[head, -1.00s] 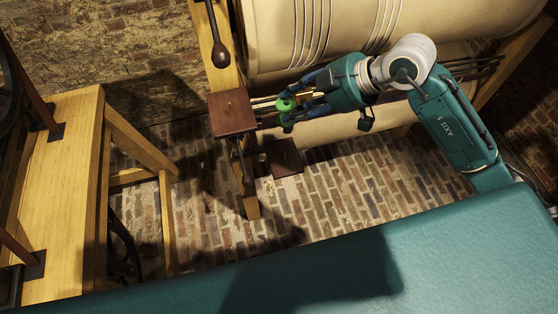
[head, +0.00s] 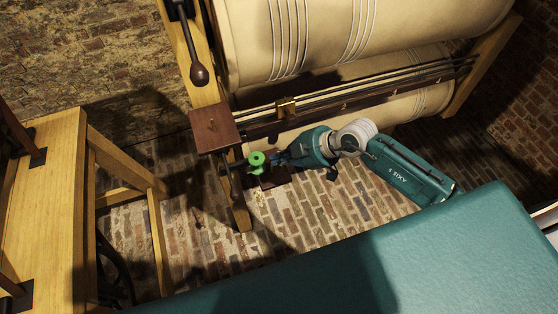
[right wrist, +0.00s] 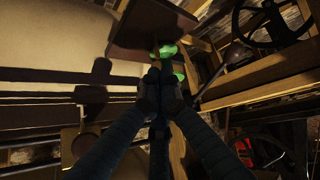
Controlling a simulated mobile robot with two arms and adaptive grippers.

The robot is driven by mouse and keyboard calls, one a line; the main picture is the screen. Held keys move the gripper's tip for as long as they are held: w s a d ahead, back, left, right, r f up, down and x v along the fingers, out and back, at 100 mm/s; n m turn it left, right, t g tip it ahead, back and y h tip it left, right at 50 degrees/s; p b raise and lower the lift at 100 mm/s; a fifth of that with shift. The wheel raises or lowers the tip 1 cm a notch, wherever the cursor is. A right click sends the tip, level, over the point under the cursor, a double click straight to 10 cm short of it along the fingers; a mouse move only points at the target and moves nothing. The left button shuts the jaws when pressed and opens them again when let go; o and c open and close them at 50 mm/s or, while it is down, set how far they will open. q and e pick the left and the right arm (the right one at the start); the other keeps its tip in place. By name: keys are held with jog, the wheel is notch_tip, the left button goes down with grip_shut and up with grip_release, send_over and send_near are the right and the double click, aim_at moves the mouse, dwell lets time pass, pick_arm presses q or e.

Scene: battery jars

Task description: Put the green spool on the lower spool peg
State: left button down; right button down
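The green spool (head: 257,159) is upright at the tips of my right gripper (head: 274,159) in the head view. The fingers are closed around its narrow middle. In the right wrist view the spool's green flanges (right wrist: 167,50) show beyond the fingers (right wrist: 158,78), which hide its core. A lower dark wooden block (head: 273,178) shows just below and right of the spool; I see no peg on it, and I cannot tell whether the spool touches anything. An upper wooden block (head: 213,131) carries a small peg. My left gripper is not in view.
A wooden machine frame post (head: 207,93) with a dark lever (head: 197,74) stands beside the blocks. Large cream rollers (head: 330,35) and a dark rail with a brass piece (head: 286,107) lie behind. A wooden stand (head: 45,200) is at left. Brick floor is open below.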

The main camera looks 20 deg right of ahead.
jog(key=shift+f, duration=0.85)
jog(key=shift+f, duration=0.2)
jog(key=shift+f, duration=0.35)
jog(key=c, duration=1.1)
grip_release()
jog(key=shift+r, duration=0.25)
jog(key=v, duration=1.2)
jog(key=shift+r+b, duration=0.35)
